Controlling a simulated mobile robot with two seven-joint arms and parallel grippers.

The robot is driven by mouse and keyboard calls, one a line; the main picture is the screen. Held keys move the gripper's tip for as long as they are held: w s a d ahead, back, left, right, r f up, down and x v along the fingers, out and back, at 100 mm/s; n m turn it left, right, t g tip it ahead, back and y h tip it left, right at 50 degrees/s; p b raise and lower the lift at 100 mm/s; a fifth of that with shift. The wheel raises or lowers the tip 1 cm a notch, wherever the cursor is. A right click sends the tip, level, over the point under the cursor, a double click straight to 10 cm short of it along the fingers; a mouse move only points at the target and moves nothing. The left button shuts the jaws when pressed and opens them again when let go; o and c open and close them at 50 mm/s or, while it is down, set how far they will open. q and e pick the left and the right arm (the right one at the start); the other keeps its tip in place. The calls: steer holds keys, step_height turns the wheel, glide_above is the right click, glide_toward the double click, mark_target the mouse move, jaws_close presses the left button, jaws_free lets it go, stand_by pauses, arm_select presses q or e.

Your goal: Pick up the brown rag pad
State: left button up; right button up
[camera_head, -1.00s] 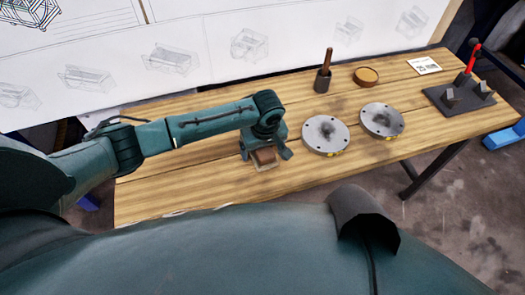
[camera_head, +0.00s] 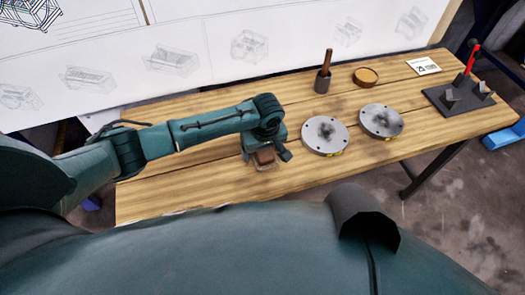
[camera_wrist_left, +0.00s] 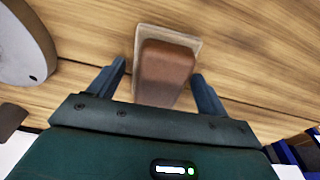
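The brown rag pad (camera_wrist_left: 165,72) is a brown block on a pale base, lying on the wooden table. In the head view the pad (camera_head: 265,156) is partly hidden by my left gripper (camera_head: 264,152). In the left wrist view my left gripper (camera_wrist_left: 158,85) is open, with one finger on each side of the pad and visible gaps between the fingers and the block. I cannot tell how high the fingertips are above the table. My right gripper is not in view.
Two round metal flanges (camera_head: 325,135) (camera_head: 381,120) lie right of the pad. A dark cup with a wooden-handled tool (camera_head: 323,80), a round brown dish (camera_head: 365,77) and a dark fixture with a red handle (camera_head: 459,95) stand farther right. The table's (camera_head: 170,190) front left is clear.

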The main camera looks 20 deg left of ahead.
arm_select(q)
steer(key=c, duration=0.9)
steer(key=shift+c, duration=0.2)
steer(key=shift+r+b, duration=0.1)
steer(key=shift+b, duration=0.35)
step_height(320, 180, up, 10)
steer(key=shift+r+p, duration=0.2)
steer(key=shift+p, duration=0.5)
steer(key=o, duration=0.5)
steer(key=c, duration=0.4)
